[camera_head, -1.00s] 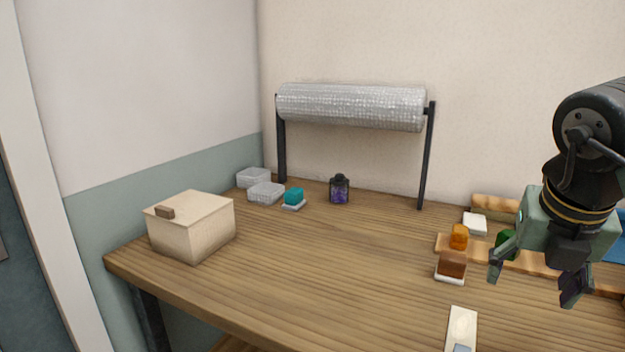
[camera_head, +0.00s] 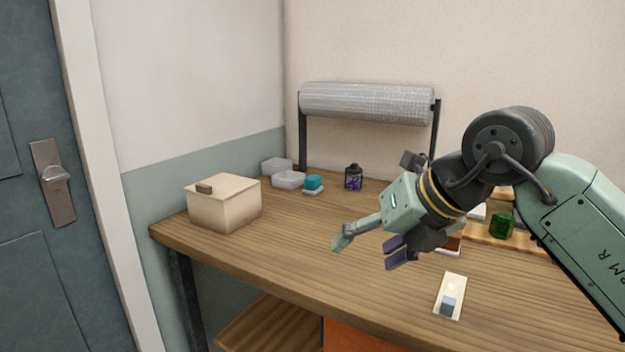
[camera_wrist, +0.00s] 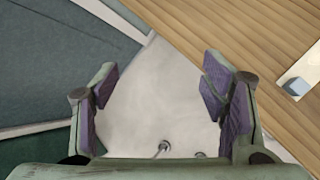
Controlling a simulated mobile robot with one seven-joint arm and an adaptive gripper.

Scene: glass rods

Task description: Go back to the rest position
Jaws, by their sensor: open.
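My gripper (camera_head: 369,249) is open and empty in the head view. It is raised over the front part of the wooden table (camera_head: 300,255), tilted down and to the left. In the wrist view my gripper (camera_wrist: 162,100) shows both purple-padded fingers spread wide, with nothing between them. Behind them lie a pale floor area (camera_wrist: 150,85) and the table's edge at upper right. My arm covers part of the table's right side in the head view.
A cream lidded box (camera_head: 225,203) stands at the table's left end. Behind it are clear containers (camera_head: 288,179), a teal block (camera_head: 313,182) and a dark jar (camera_head: 353,177) under a wrap roll (camera_head: 368,103). A door (camera_head: 50,200) stands left.

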